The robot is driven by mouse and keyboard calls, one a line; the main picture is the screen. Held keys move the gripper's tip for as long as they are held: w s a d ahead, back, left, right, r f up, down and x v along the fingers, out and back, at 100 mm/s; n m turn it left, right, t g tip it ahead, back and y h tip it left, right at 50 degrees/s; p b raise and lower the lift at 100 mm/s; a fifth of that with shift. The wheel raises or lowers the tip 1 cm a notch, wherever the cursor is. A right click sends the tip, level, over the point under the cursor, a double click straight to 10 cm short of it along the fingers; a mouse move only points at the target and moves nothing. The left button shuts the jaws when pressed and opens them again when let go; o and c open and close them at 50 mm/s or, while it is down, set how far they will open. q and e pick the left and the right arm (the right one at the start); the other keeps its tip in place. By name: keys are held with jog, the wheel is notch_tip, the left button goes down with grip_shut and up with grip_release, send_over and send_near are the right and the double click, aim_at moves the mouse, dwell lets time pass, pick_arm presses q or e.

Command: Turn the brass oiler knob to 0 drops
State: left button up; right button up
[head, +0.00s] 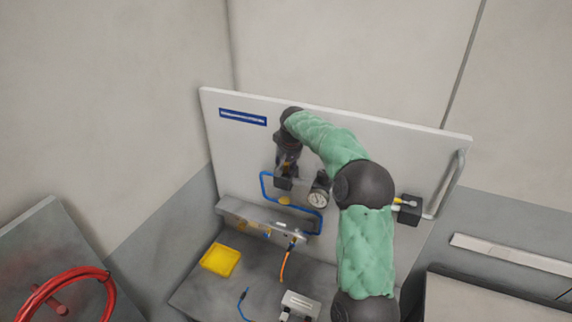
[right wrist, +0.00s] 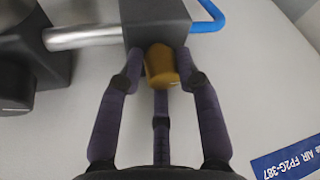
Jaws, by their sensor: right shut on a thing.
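The brass oiler knob (right wrist: 162,66) sits against a dark block (right wrist: 155,22) in the right wrist view. My right gripper (right wrist: 158,80) is shut on it, with purple-grey fingers on its left and right sides and a third finger below. In the head view the right gripper (head: 287,163) reaches the upright white panel (head: 385,150) above a dark block (head: 284,183). The knob is mostly hidden there by the fingers. I cannot read any drop marks. My left gripper is out of view.
A round gauge (head: 319,199) and blue pipe (head: 265,188) are close to the right gripper. A yellow tray (head: 220,260) lies on the grey bench below. A red handwheel (head: 70,284) stands at lower left. My green-sleeved right arm covers part of the panel.

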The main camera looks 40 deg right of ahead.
jog(key=n, duration=0.2)
jog(key=n+y, duration=0.2)
jog(key=n, duration=0.1)
jog(key=shift+w+d+r+n+t, duration=0.15)
jog(key=shift+d+r+n+t, duration=0.05)
jog(key=shift+r+n+t, duration=0.1)
jog(key=n+y, duration=0.1)
jog(key=n, duration=0.3)
jog(key=shift+n+y, duration=0.3)
jog(key=shift+y, duration=0.1)
jog(key=o, duration=1.1)
jog(key=shift+w, duration=0.1)
jog(key=shift+c, duration=0.2)
jog(key=shift+a, duration=0.15)
jog(key=shift+f, duration=0.1)
